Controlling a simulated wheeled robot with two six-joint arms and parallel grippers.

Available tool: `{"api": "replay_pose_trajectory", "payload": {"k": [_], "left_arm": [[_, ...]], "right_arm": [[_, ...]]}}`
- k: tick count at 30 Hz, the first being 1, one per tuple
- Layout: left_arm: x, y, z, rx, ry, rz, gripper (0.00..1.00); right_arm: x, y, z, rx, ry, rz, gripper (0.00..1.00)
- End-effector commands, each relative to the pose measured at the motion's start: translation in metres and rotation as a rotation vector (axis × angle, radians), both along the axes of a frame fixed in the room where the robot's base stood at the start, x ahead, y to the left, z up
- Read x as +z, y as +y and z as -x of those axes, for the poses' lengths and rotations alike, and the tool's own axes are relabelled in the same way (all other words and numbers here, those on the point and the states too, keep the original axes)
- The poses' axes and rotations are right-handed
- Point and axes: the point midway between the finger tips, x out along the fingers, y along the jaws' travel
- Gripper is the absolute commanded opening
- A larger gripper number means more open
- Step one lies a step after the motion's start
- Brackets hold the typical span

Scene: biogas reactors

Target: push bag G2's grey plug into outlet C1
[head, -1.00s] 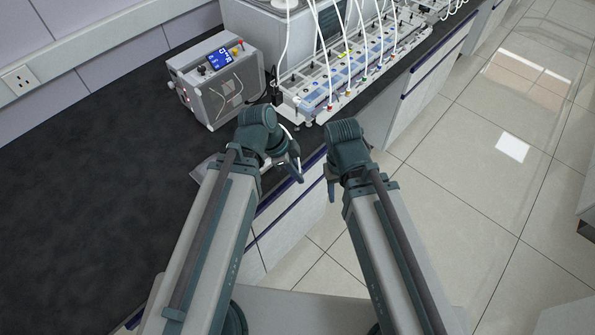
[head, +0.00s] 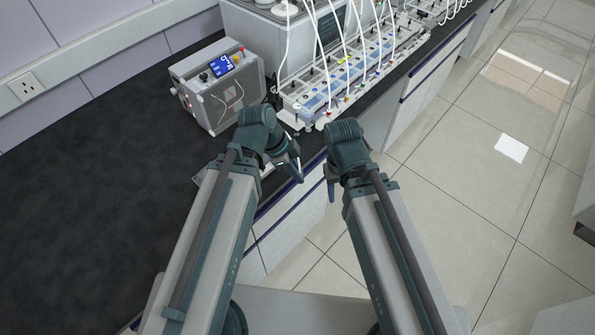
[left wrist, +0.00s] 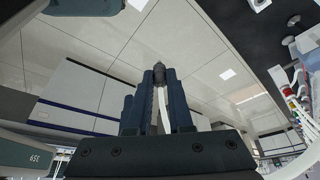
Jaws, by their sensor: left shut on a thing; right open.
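My left gripper (head: 297,170) is near the bench's front edge, close to the near end of the white unit with outlets. In the left wrist view, the left gripper (left wrist: 159,78) is shut on a dark grey plug (left wrist: 159,69), whose tip shows between the fingers. A white tube (left wrist: 163,108) runs from the plug between the fingers. My right gripper (head: 329,184) is open and empty, beside the left one. The white unit (head: 345,78) carries a row of small coloured outlets. The labels are too small to read, so I cannot tell which is C1 or identify bag G2.
A grey box with a blue display (head: 218,82) stands left of the outlet unit. White tubes (head: 313,40) rise above the unit. The dark bench (head: 90,190) is bare at the left. The tiled floor (head: 480,180) is open at the right.

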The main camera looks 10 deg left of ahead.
Motion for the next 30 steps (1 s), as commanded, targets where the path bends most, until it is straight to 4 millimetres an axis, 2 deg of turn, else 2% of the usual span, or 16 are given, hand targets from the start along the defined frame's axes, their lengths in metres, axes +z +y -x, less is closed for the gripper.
{"api": "replay_pose_trajectory", "payload": {"k": [11, 30], "left_arm": [[0.004, 0.000, 0.000, 0.000, 0.000, 0.000, 0.00], [0.052, 0.000, 0.000, 0.000, 0.000, 0.000, 0.00]], "right_arm": [[0.004, 0.000, 0.000, 0.000, 0.000, 0.000, 0.50], [0.052, 0.000, 0.000, 0.002, 0.000, 0.000, 0.50]]}}
